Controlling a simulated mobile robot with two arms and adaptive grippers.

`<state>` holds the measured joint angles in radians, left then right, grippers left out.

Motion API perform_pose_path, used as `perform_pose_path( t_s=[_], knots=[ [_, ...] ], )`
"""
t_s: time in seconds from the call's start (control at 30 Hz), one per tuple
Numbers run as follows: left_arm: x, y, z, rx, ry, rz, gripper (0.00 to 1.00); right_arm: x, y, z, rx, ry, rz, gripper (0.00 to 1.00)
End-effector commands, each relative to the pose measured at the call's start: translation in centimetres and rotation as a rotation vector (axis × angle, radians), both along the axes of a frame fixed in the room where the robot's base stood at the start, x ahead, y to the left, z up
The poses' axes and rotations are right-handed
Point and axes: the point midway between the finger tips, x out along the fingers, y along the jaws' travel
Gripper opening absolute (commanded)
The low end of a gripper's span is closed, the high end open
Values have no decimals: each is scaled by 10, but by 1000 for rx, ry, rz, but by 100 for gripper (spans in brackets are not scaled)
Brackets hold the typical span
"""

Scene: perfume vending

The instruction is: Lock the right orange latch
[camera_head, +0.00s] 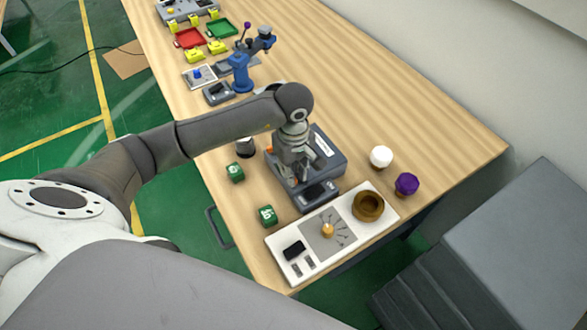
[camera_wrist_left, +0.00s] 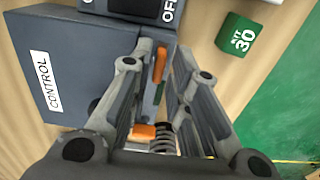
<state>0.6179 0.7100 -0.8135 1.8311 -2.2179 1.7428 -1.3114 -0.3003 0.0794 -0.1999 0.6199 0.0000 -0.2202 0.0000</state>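The grey control box (camera_head: 325,143) stands on the wooden table under my left gripper (camera_head: 297,172). Two orange latch parts show between the gripper fingers there: an upright one (camera_wrist_left: 159,65) near the fingertips and a lower one (camera_wrist_left: 143,132). I cannot tell which is the right latch. My left gripper (camera_wrist_left: 166,55) also shows in the wrist view, its fingers apart on either side of the upright orange part. Contact with it is unclear. My right gripper is out of view.
A white panel (camera_head: 280,243) with a brown bowl (camera_head: 368,205) lies in front of the box. Green cubes (camera_head: 267,215) stand left, one close by in the wrist view (camera_wrist_left: 238,37). White (camera_head: 381,156) and purple (camera_head: 406,183) knobs stand right. Trays and devices lie further back.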

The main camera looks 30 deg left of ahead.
Motion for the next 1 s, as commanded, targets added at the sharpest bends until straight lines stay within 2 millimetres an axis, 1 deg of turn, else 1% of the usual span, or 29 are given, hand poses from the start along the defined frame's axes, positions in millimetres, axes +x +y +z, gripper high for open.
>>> perform_pose_path(
  t_s=[0.17, 0.4, 0.43, 0.57, 0.83, 1.0],
  knots=[
    [-1, 0, -11, 1, 1, -1, 18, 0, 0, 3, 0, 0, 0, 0],
    [0, 0, -13, 1, -1, -1, 18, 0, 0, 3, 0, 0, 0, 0],
    [0, 0, -13, 1, -1, -1, 17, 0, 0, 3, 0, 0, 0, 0],
    [0, 0, -12, 1, -1, -1, 0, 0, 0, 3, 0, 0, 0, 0],
    [0, 0, -12, 0, -1, 5, 0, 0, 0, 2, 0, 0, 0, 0],
    [1, 0, -13, 0, -2, 45, 0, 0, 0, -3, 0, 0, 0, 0]
  ],
)
